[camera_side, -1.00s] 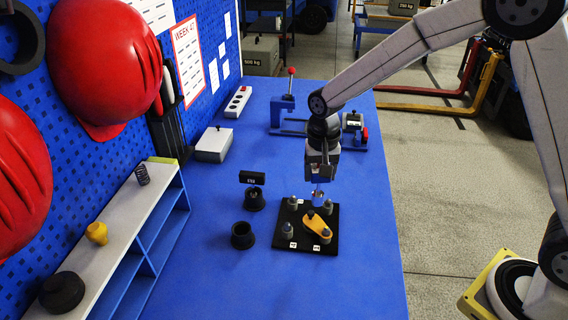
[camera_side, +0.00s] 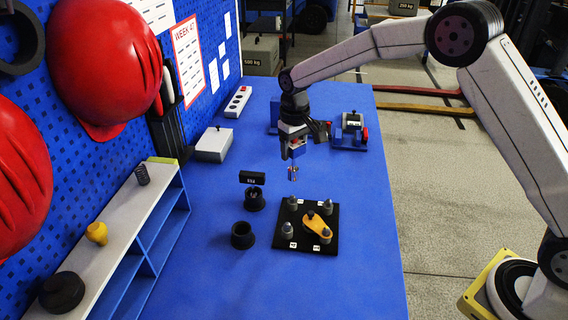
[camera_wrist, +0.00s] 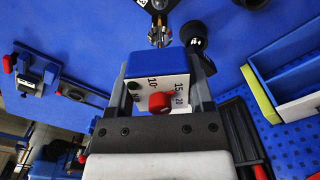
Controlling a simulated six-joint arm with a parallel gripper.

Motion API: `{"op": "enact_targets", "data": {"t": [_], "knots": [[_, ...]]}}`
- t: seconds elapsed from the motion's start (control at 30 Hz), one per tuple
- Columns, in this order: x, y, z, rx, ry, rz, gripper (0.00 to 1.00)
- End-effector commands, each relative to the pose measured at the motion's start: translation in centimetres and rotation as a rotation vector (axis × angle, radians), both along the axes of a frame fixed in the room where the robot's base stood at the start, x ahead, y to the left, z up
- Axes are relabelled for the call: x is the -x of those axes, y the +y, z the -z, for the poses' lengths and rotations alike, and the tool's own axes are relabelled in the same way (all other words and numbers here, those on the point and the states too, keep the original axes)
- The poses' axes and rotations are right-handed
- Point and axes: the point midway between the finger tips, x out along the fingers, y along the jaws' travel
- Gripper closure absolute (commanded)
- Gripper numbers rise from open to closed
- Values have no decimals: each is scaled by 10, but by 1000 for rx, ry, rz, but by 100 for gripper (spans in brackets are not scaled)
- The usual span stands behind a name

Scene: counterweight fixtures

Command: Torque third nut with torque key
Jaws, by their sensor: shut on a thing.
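My gripper (camera_side: 294,148) is shut on the torque key, whose blue and white body (camera_wrist: 160,85) with a red knob and number scale shows between the fingers in the wrist view. Its metal socket end (camera_side: 293,174) points down, in the air, above and slightly behind the back-left nut (camera_side: 293,203). The black plate (camera_side: 280,244) bears posts with nuts at its corners, including the back-right nut (camera_side: 327,208), front-left nut (camera_side: 287,229) and front-right nut (camera_side: 326,235). A yellow arm (camera_side: 316,225) lies across the plate. I cannot tell which nut is the third.
Two black cup holders (camera_side: 242,235) (camera_side: 254,199) stand left of the plate, the rear one with a label. A blue fixture (camera_side: 349,138) stands behind. A shelf (camera_side: 135,215) lines the left wall. The blue table (camera_side: 365,270) is clear at front and right.

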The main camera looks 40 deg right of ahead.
Motion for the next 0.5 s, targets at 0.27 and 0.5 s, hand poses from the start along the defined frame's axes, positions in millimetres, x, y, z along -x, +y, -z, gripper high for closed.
{"op": "enact_targets", "data": {"t": [0.27, 0.5], "knots": [[0, 0, 6, 0, 0, 2, 100], [0, 0, 19, 0, 1, 2, 100]]}}
